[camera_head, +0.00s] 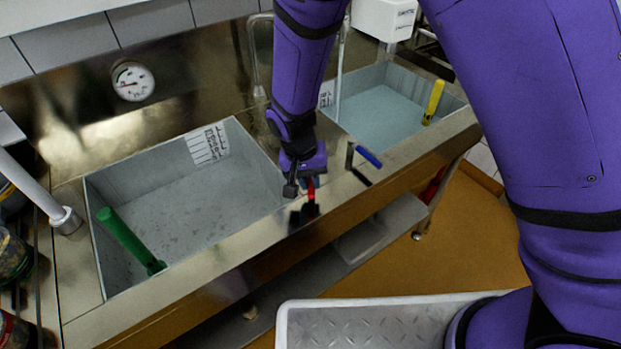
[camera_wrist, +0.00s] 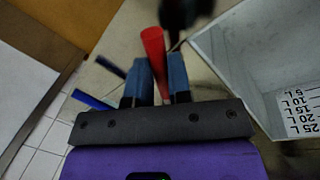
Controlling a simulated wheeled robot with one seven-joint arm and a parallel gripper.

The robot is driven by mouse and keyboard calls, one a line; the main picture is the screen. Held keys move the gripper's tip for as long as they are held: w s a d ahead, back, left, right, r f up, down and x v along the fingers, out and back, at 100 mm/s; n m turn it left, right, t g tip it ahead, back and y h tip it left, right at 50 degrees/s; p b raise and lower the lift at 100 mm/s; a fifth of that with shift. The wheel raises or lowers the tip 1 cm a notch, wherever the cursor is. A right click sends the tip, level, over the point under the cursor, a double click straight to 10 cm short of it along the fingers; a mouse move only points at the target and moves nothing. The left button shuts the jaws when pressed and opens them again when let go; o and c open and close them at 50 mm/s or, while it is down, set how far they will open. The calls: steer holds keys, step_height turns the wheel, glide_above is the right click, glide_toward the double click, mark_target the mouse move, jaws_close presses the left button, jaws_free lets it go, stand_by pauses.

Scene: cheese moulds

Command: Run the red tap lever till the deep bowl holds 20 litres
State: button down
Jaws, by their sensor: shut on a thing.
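My gripper (camera_head: 302,180) is at the counter strip between two sunken basins. In the wrist view, its two blue-grey fingers (camera_wrist: 158,80) are shut on the red tap lever (camera_wrist: 152,45); the lever's red end also shows below my gripper in the head view (camera_head: 311,190). The left basin (camera_head: 190,210) has a litre scale (camera_head: 207,144) on its back wall; marks from 10 L to 25 L read in the wrist view (camera_wrist: 303,115). Its floor looks grey and speckled; I cannot tell the water level. The right basin (camera_head: 375,103) looks pale blue inside. I cannot tell which is the deep bowl.
A blue lever (camera_head: 368,156) stands right of the red one. A green handle (camera_head: 128,240) leans in the left basin and a yellow one (camera_head: 433,102) in the right. A round dial (camera_head: 132,81) hangs on the back panel. A grey tray (camera_head: 380,325) is in front.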

steer(key=c, duration=1.1)
jaws_free()
steer(key=shift+o, duration=0.2)
step_height(320, 180, up, 11)
steer(key=a, duration=0.2)
steer(key=shift+f, duration=0.2)
steer(key=shift+a, duration=0.1)
